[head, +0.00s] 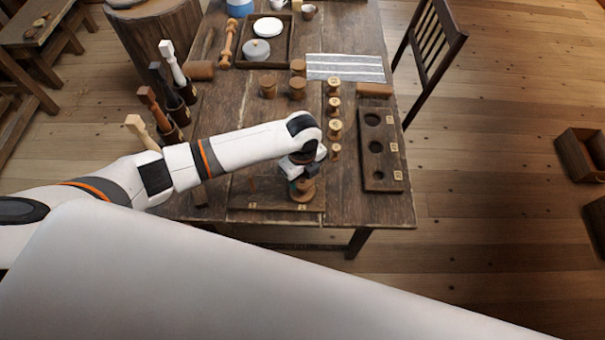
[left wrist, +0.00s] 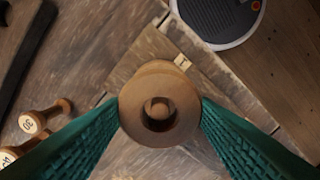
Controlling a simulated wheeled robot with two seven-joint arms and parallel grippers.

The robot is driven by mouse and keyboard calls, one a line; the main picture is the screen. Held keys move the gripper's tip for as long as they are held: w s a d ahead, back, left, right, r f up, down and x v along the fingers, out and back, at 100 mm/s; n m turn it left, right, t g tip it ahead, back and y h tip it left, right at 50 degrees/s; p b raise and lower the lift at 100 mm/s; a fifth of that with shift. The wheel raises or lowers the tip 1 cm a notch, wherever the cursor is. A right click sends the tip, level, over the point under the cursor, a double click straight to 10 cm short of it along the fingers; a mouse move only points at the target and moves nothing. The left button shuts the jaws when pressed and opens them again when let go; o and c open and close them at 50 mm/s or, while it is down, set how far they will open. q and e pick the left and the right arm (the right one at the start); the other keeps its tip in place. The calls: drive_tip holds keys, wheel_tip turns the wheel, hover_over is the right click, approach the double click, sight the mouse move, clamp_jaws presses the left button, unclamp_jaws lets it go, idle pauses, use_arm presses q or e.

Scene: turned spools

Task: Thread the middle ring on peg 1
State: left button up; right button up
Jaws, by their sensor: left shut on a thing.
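The peg board (head: 275,204) lies at the table's near edge, with a thin bare peg (head: 252,185) at its left. My left gripper (head: 301,180) is over the board's right end. In the left wrist view its green fingers (left wrist: 160,112) are shut on a wooden ring (left wrist: 133,108) from both sides. A peg's round top (left wrist: 158,105) shows inside the ring's hole, beside a label reading 1. A wider wooden piece (left wrist: 158,67) shows partly beneath the held ring. How far down the peg the ring sits is hidden. My right gripper is not in view.
Several numbered spools (head: 335,130) stand in a row right of the gripper, beside a dark holed tray (head: 379,182). Wooden cylinders (head: 268,86) stand farther back. Tools in holders (head: 178,112) line the table's left edge.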

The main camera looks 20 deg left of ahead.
use_arm(q)
drive_tip(key=shift+f, duration=0.65)
drive_tip(key=o, duration=1.5)
wheel_tip(320, 180, up, 8)
drive_tip(key=p, duration=0.7)
drive_tip(key=shift+f, duration=0.15)
wheel_tip(320, 180, up, 2)
drive_tip(key=shift+r+p, duration=0.2)
drive_tip(key=shift+p, duration=0.95)
